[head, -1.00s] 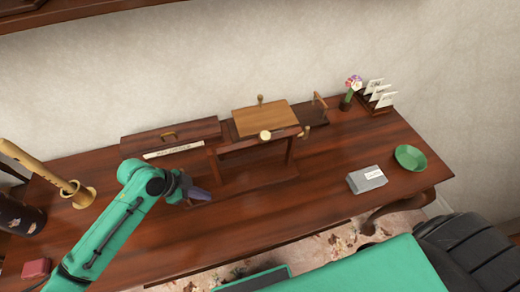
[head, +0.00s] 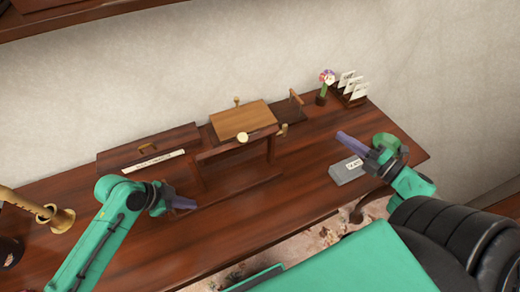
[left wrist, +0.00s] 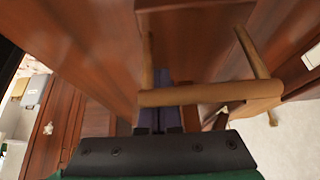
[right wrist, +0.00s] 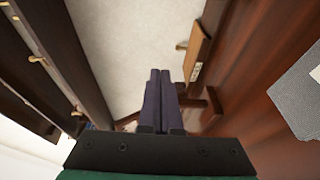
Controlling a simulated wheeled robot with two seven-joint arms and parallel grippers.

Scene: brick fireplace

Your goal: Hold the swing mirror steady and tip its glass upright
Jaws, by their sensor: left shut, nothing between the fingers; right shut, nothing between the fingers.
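The swing mirror stands on the desk (head: 310,190). Its tan wooden panel (head: 243,121) lies tipped back, close to flat, with a pale round knob (head: 242,137) at its front edge. The glass face is not visible. Dark posts and a base (head: 235,190) hold it up. My left gripper (head: 190,203) is shut and empty, low by the stand's front left. In the left wrist view its fingers (left wrist: 165,85) are close to a wooden bar (left wrist: 215,93); contact is unclear. My right gripper (head: 343,137) is shut and empty, raised right of the mirror, apart from it.
A dark box (head: 150,142) with a handle stands left of the mirror, a brass cup (head: 58,217) further left. A grey box (head: 346,172) sits near my right gripper. A flower vase (head: 322,98) and card rack (head: 347,93) stand at the back right. Bare desk lies in front.

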